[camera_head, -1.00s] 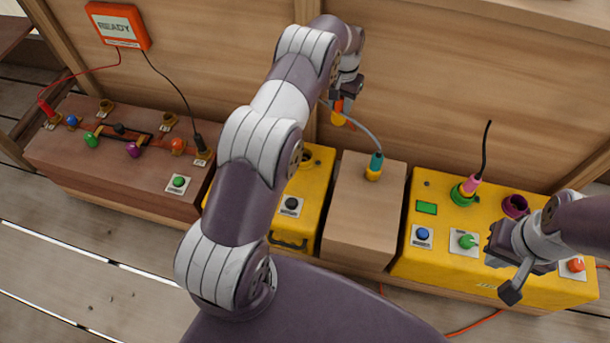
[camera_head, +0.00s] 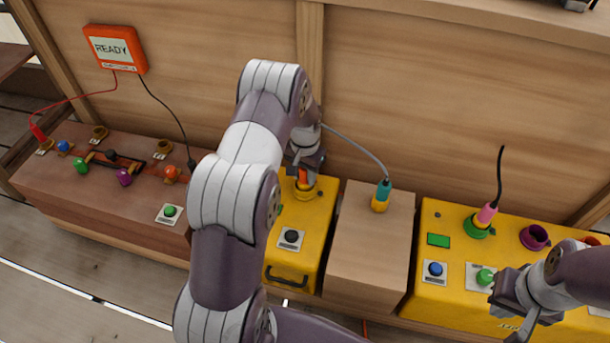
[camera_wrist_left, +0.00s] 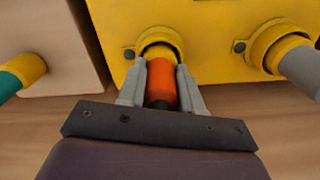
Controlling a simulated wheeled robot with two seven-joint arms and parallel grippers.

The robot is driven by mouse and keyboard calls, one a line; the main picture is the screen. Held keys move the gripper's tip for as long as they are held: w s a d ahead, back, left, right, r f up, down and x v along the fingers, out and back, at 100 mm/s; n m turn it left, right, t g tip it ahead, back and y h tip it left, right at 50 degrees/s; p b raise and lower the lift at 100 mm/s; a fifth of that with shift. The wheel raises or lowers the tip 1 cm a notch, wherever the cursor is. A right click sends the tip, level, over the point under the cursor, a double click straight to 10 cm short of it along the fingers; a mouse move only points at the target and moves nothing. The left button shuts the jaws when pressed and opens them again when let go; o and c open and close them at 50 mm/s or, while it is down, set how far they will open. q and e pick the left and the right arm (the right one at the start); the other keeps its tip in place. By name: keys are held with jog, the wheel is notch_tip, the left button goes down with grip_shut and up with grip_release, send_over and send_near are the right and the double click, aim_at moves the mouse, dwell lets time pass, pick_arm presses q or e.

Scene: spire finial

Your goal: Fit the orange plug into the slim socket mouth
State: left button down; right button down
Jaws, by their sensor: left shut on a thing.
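My left gripper (camera_wrist_left: 161,86) is shut on the orange plug (camera_wrist_left: 161,80), with a finger on each side of it. The plug points at a yellow collared socket mouth (camera_wrist_left: 158,40) on the yellow box, and its yellow front end overlaps the collar. How deep it sits cannot be told. In the head view the orange plug (camera_head: 303,177) shows below my left wrist at the box's back part. A second yellow collar (camera_wrist_left: 272,42) beside it has a grey plug (camera_wrist_left: 304,72) in it.
A tan block (camera_head: 368,235) with a teal plug (camera_head: 382,192) on a grey cable stands right of the yellow box (camera_head: 315,225). A brown box (camera_head: 100,205) is left, a yellow panel box (camera_head: 450,290) right. A wooden wall (camera_head: 450,90) closes the back.

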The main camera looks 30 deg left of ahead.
pick_arm(q)
jog(key=c, duration=0.8)
grip_release()
jog(key=shift+f, duration=0.1)
jog(key=shift+o, duration=0.2)
